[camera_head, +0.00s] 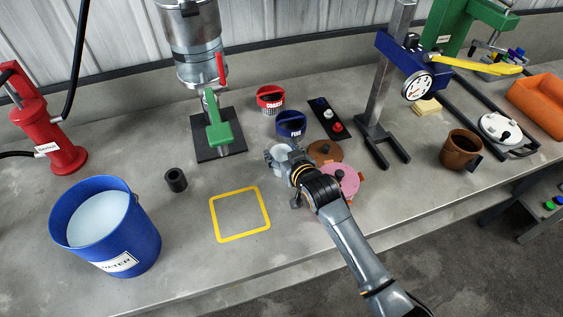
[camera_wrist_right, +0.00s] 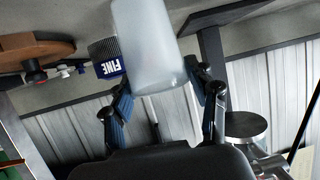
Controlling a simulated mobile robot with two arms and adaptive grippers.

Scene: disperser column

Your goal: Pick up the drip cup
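The drip cup is a whitish translucent cup (camera_head: 279,155) on the grey counter, in front of the blue FINE cup. In the right wrist view it is large (camera_wrist_right: 158,50) and lies between the two fingers. My right gripper (camera_head: 284,161) is at the cup's near right side, low over the counter, and partly hides it. In the right wrist view the fingers (camera_wrist_right: 160,82) flank the cup closely, with little or no visible gap. Whether they press on it is unclear. My left gripper is not in view.
The blue FINE cup (camera_head: 291,124), a brown lid (camera_head: 325,151) and a pink lid (camera_head: 345,180) stand close by. A green-handled stand (camera_head: 218,150) is to the left. A yellow square outline (camera_head: 238,236) marks bare counter. A blue bucket (camera_head: 145,240) stands far left.

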